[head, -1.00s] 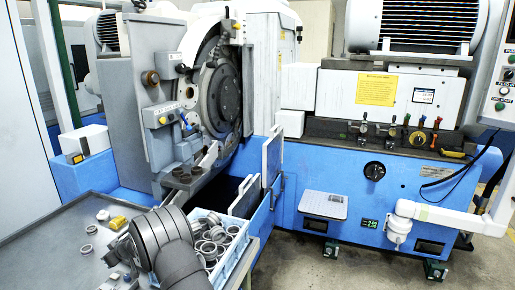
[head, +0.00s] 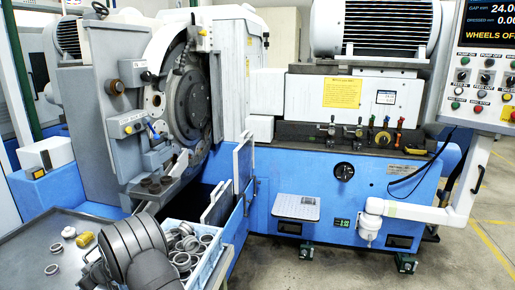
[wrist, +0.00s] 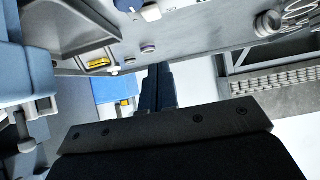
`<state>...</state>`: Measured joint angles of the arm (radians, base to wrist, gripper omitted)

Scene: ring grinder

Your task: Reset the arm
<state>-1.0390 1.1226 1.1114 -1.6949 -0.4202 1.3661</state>
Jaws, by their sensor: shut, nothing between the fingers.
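My gripper (wrist: 158,88) shows in the wrist view, its two dark fingers together with nothing between them. It hangs over the edge of the grey worktable (wrist: 215,42). In the head view my grey arm reaches over the front of the worktable (head: 30,245), and its bulk hides the gripper from that camera.
A blue-rimmed bin (head: 212,262) of metal rings stands just right of my arm. The grinder's wheel disc (head: 188,100) stands behind. A control panel (head: 485,85) is at the right.

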